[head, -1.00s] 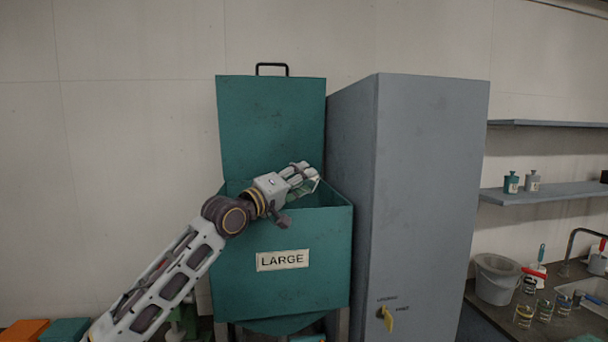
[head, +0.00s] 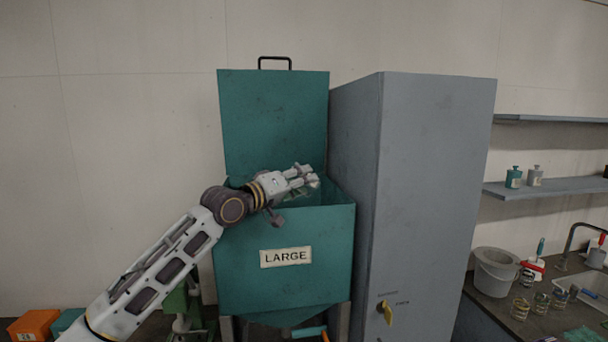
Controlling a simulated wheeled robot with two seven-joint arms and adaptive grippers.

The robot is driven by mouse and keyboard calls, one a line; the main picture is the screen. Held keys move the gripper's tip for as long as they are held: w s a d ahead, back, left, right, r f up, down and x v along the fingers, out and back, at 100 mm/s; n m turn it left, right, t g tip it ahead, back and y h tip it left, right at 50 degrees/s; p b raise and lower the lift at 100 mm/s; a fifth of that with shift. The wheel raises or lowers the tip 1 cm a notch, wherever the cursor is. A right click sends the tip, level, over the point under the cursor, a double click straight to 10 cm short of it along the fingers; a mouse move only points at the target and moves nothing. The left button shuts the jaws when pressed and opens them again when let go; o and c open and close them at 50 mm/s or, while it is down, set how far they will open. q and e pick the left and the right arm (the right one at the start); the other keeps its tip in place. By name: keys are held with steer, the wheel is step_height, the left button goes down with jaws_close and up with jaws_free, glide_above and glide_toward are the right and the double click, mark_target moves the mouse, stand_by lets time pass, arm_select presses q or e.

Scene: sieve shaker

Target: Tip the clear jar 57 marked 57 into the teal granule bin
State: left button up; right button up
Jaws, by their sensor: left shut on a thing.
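The teal granule bin (head: 240,268), labelled LARGE, stands in the middle of the head view with its lid (head: 275,120) raised against the wall. My left gripper (head: 309,180) is over the bin's open top. It is shut on the clear jar (head: 314,184), which is small and mostly hidden by the fingers. The jar's marking, its exact tilt and its contents cannot be made out. My right gripper is not in view.
A tall grey cabinet (head: 430,180) with a yellow knob (head: 387,312) stands close to the bin's right. At far right are a counter with a grey bucket (head: 496,273) and several glass jars (head: 541,303), below shelves (head: 555,190). Orange (head: 33,326) and teal boxes sit at lower left.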

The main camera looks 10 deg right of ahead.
arm_select(q)
steer(key=shift+w+a+f+m+y+p, duration=0.2)
steer(key=shift+w+m+y+p, duration=0.15)
steer(key=shift+m+p, duration=0.4)
steer(key=shift+s+d+r, duration=0.15)
steer(key=shift+s, duration=0.05)
steer(key=shift+w+a+m+g+y, duration=0.15)
steer(key=shift+a+m+g+y, duration=0.15)
steer(key=shift+m+g, duration=0.35)
steer(key=shift+w+a+m+y, duration=0.1)
steer(key=shift+a+m+y, duration=0.05)
steer(key=shift+m+y, duration=0.85)
steer(key=shift+a, duration=0.1)
steer(key=shift+w+a+r+m+y, duration=0.15)
steer(key=shift+m+y, duration=0.15)
steer(key=shift+m, duration=0.2)
steer(key=shift+a+r+m+y, duration=0.15)
steer(key=shift+m+y, duration=0.1)
steer(key=shift+m, duration=0.25)
steer(key=shift+w+a+f+m+y, duration=0.1)
steer(key=shift+a+m+y, duration=0.1)
steer(key=shift+m+y, duration=0.25)
